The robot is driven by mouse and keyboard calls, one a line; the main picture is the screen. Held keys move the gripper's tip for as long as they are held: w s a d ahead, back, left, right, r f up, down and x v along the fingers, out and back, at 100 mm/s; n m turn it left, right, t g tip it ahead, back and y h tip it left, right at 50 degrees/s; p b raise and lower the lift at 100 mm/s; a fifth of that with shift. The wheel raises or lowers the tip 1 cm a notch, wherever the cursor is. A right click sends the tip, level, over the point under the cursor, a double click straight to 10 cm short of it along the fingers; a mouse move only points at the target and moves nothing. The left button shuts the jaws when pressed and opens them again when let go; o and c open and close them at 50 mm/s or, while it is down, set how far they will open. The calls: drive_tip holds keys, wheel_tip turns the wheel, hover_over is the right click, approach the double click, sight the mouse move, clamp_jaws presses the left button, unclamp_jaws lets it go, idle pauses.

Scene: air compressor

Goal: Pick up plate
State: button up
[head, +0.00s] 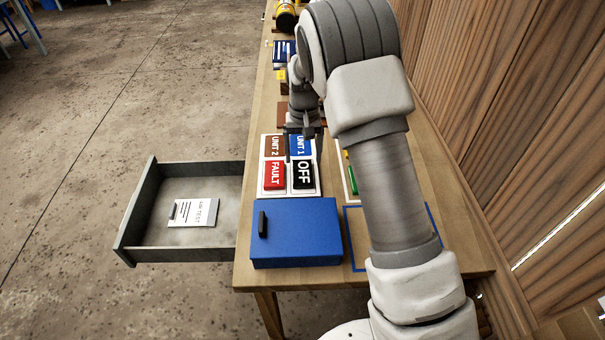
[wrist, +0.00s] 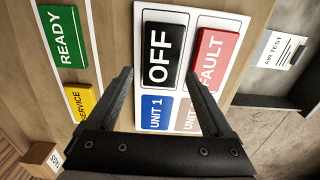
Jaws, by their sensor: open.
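Label plates lie on a white board (head: 289,191): brown UNIT 2 (head: 275,146), blue UNIT 1 (head: 305,146), red FAULT (head: 274,175) and black OFF (head: 303,175). In the wrist view, OFF (wrist: 161,54), UNIT 1 (wrist: 155,113) and FAULT (wrist: 210,52) show clearly, while UNIT 2 (wrist: 188,115) is partly hidden by a finger. My gripper (head: 303,136) is open and empty over the board near UNIT 1. In the wrist view, my gripper's fingertips (wrist: 160,76) appear either side of OFF's lower part and UNIT 1; their height above the plates is unclear.
A blue box (head: 297,232) stands at the table's near end. An open grey drawer (head: 178,248) holds an AIR TEST card (head: 193,212). Green READY (wrist: 64,38) and yellow SERVICE (wrist: 79,102) plates lie beside the board. A wooden wall (head: 520,110) borders the table's right.

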sight(302, 170)
wheel_tip(302, 170, down, 4)
drive_tip(key=shift+s+a+f, duration=0.1)
drive_tip(key=shift+f, duration=0.15)
clamp_jaws()
idle(0.3)
